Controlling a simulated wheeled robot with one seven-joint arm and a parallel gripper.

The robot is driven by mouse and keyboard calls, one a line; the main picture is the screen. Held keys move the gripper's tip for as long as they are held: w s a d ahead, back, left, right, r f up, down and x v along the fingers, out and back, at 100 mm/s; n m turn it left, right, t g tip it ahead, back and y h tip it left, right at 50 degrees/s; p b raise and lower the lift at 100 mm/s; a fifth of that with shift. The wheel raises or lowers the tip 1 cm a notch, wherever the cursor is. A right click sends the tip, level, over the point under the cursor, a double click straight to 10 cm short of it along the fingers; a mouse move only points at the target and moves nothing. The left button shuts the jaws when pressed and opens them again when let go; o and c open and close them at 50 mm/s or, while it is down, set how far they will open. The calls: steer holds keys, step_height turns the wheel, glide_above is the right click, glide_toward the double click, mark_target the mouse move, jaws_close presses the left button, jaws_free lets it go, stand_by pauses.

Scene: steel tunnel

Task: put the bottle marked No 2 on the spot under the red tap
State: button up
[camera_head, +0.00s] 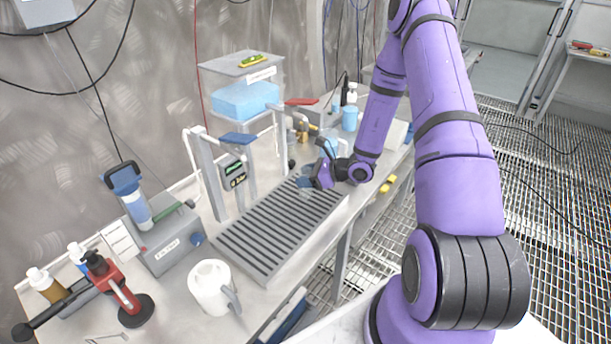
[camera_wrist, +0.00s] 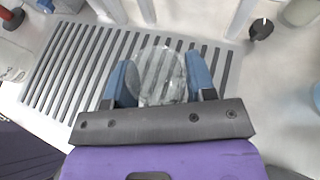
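My gripper (camera_wrist: 160,82) has its two blue fingers against both sides of a clear, round glass vessel (camera_wrist: 160,70), seen from above in the wrist view. No No 2 mark is readable on it. In the head view my gripper (camera_head: 308,182) is low over the far right end of the slatted drip tray (camera_head: 262,262); the vessel is hardly visible there. I cannot tell whether the vessel touches the slats. The red tap (camera_head: 301,102) sticks out from a post behind my gripper. The spot under it is largely hidden by the gripper.
Bottles and a blue cup (camera_head: 349,118) stand behind my gripper. In the wrist view a black knob (camera_wrist: 261,29) lies right of the tray.

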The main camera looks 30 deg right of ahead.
steer(key=shift+o, duration=1.3)
steer(key=shift+r, duration=0.15)
steer(key=v, duration=1.1)
steer(key=s+a+r+n+g+h, duration=0.1)
steer(key=s+a+r+n+g, duration=0.3)
steer(key=a+r+n, duration=0.55)
steer(key=s+a+r+n+g, duration=0.4)
steer(key=r+n, duration=0.2)
steer(key=r, duration=0.6)
steer(key=s+a+r+n+t+h, duration=0.1)
steer(key=s+r+n+t+h, duration=0.3)
steer(key=s+r+n+h, duration=0.4)
steer(key=s+r+n, duration=0.3)
steer(key=s+r, duration=0.3)
steer(key=s, duration=0.2)
steer(key=shift+s+a, duration=0.25)
steer(key=shift+a, duration=0.15)
